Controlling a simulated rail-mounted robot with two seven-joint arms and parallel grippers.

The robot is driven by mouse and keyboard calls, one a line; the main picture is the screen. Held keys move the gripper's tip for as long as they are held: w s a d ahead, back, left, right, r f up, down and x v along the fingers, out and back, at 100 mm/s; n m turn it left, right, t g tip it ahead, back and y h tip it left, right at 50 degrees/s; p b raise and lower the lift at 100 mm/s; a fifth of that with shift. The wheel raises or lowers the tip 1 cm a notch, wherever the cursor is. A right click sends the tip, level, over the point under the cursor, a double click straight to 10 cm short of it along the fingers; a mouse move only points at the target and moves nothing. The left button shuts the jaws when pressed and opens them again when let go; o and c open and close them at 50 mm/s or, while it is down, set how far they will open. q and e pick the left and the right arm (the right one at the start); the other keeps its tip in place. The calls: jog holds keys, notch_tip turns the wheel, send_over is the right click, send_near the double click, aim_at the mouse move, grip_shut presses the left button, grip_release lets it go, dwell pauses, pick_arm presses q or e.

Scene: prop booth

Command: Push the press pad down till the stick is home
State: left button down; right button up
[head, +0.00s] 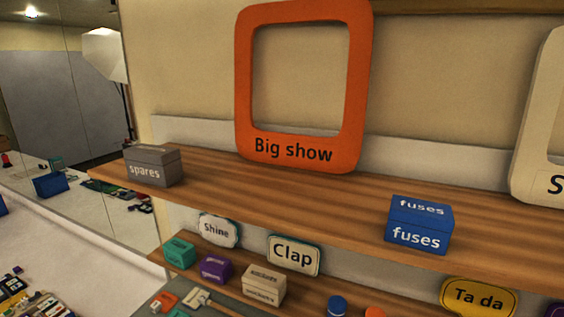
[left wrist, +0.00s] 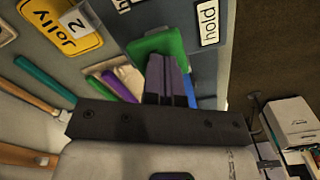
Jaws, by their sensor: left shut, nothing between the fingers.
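My left gripper (left wrist: 168,78) shows only in the left wrist view. Its dark fingers are together with nothing between them. Their tips lie over the lower part of a green block (left wrist: 158,42) with a rounded edge, which may be the press pad. I cannot tell whether they touch it. I cannot make out the stick for certain; the fingers and the dark gripper body hide what is below the green block. The head view shows neither the pad nor any gripper.
In the left wrist view, a "hold" label (left wrist: 209,23) is right of the green block and a yellow "Jolly" sign (left wrist: 50,22) is at upper left. The head view shows a wooden shelf (head: 300,195) with a grey spares box (head: 152,167), a blue fuses box (head: 419,226) and an orange "Big show" frame (head: 247,85).

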pick_arm(q)
jog(key=shift+f+b, duration=0.6)
jog(key=shift+f, duration=0.8)
jog(key=shift+s, duration=0.1)
notch_tip(320, 180, up, 4)
jog(key=p, duration=0.3)
jog(key=shift+f+p, duration=0.1)
jog(key=shift+p, duration=0.3)
notch_tip(320, 180, up, 5)
jog(key=p, duration=0.5)
jog(key=shift+f, duration=0.15)
notch_tip(320, 180, up, 2)
jog(key=p, duration=0.2)
jog(key=shift+r+p, duration=0.2)
jog(key=shift+p, duration=0.1)
